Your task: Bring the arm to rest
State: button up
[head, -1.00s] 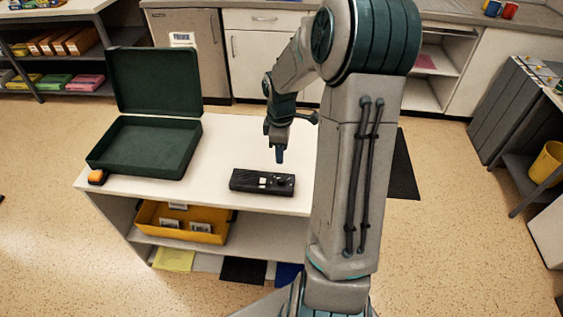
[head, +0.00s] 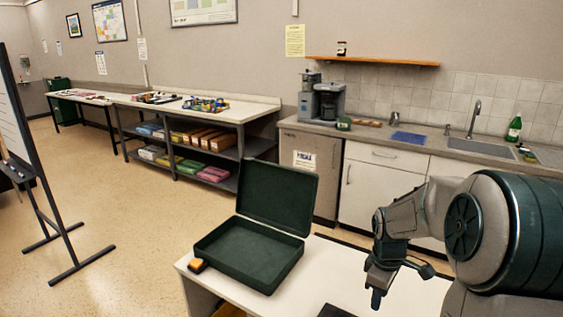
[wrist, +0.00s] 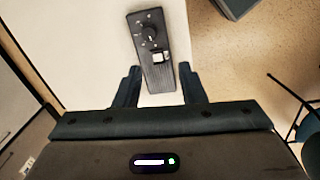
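My gripper (wrist: 158,88) is open and empty in the wrist view, its two dark fingers spread apart. It also shows in the head view (head: 378,290), hanging fingers down above the white table (head: 325,270). A black device (wrist: 153,48) with a round knob and a pale switch lies on the table, beyond and between the fingertips in the wrist view. In the head view only a dark corner of it (head: 335,311) shows at the bottom edge. My arm is bent and reaches in from the right.
An open dark green case (head: 250,255) stands on the table, left of my gripper, with an orange and black item (head: 197,266) beside it. A counter (head: 400,140) with a coffee machine (head: 328,101) runs behind. A whiteboard stand (head: 45,205) is at left; floor between is clear.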

jog(key=s+a+r+m+t, duration=0.1)
jog(key=s+a+r+m, duration=0.3)
jog(key=s, duration=0.4)
jog(key=s+a+r+m+t, duration=0.1)
jog(key=s+a+r+m, duration=0.3)
jog(key=s+a, duration=0.3)
jog(key=s+m, duration=0.1)
jog(key=s, duration=0.1)
jog(key=shift+s+a+r+m+t+y, duration=0.3)
jog(key=shift+r+t, duration=0.1)
